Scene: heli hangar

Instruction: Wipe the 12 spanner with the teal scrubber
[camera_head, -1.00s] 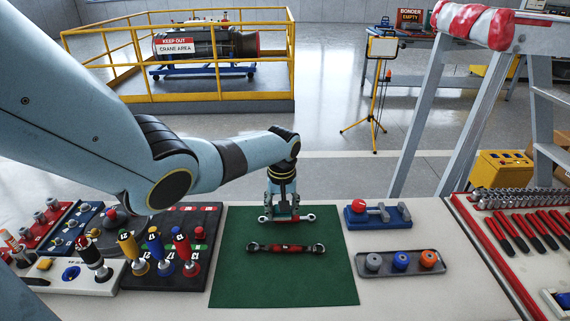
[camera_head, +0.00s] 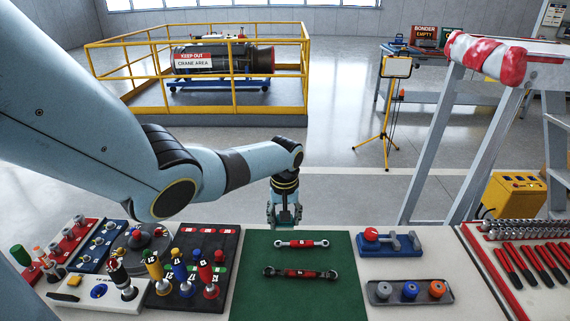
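Two spanners with red middles lie on the green mat (camera_head: 315,300). The far spanner (camera_head: 301,243) has bright metal ends; the near spanner (camera_head: 300,273) has darker ends. Their number labels are too small to read, so I cannot tell which is the 12. My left gripper (camera_head: 284,219) is just beyond the far spanner, at the mat's back edge, pointing down. A small teal piece, seemingly the teal scrubber (camera_head: 284,217), shows between its fingers, mostly hidden by them. It is apart from both spanners. My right gripper is not in view.
Upright coloured-handled tools (camera_head: 179,270) stand in holders left of the mat. Right of it are a blue stand (camera_head: 390,246) and a grey tray (camera_head: 425,297) with several round pieces. A red tool tray (camera_head: 520,270) lies far right. The near mat is clear.

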